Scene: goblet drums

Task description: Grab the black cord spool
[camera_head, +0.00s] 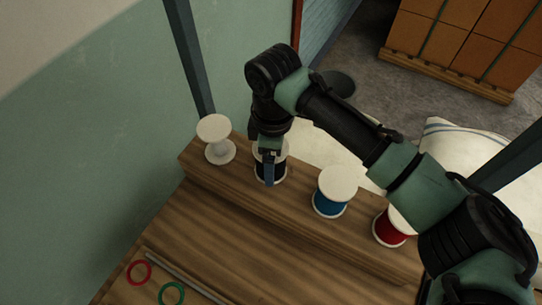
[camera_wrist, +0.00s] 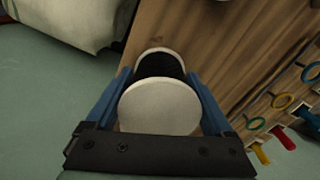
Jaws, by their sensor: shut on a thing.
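The black cord spool (camera_head: 281,171) has white end discs and dark cord. In the head view it is on or just above the raised wooden ledge, between the empty white spool and the blue spool; I cannot tell if its base touches. My gripper (camera_head: 269,172) comes down over it from above and partly hides it. In the wrist view the spool's white top disc (camera_wrist: 158,108) and black cord (camera_wrist: 160,66) lie between the two blue fingers of my gripper (camera_wrist: 162,82), which is shut on the spool.
An empty white spool (camera_head: 217,140) stands to the left. The blue spool (camera_head: 331,196) and red spool (camera_head: 390,230) stand to the right along the ledge (camera_head: 225,180). A red ring (camera_head: 139,262) and green ring (camera_head: 170,286) lie on the lower wooden surface.

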